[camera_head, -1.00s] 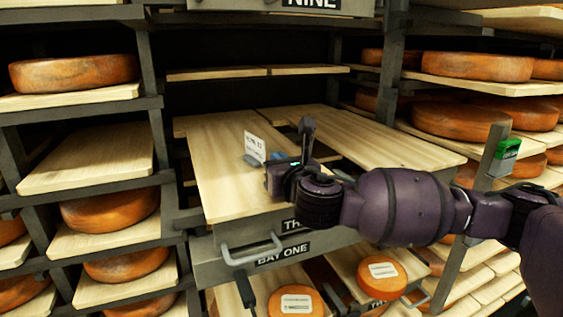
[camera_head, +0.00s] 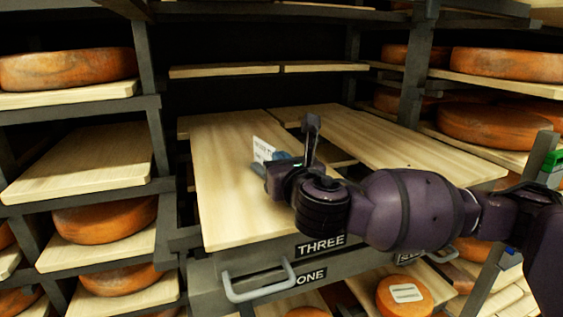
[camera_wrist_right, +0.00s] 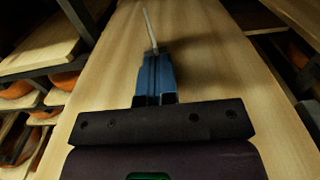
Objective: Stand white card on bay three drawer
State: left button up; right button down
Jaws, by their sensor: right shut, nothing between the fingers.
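The white card (camera_head: 264,150) stands upright, slightly tilted, over the pale wooden board of the bay three drawer (camera_head: 225,190). The drawer is pulled out and its front carries the label THREE (camera_head: 320,244). My right gripper (camera_head: 272,163) is low over the board, right beside the card. In the wrist view its blue fingers (camera_wrist_right: 155,62) are together, and the card (camera_wrist_right: 150,28) shows edge-on just beyond their tips. I cannot tell whether they touch it. The card's lower edge is partly hidden by the fingers. My left gripper is out of view.
A second wooden board (camera_head: 400,150) lies to the right, past a narrow gap. The drawer handle (camera_head: 258,284) projects in front. Racks with orange cheese wheels (camera_head: 68,69) flank both sides. The board's front left is clear.

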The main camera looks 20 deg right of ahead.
aim_at(265, 157)
jog(key=shift+w+p, duration=0.6)
jog(key=shift+w, duration=0.6)
jog(key=shift+s, duration=0.1)
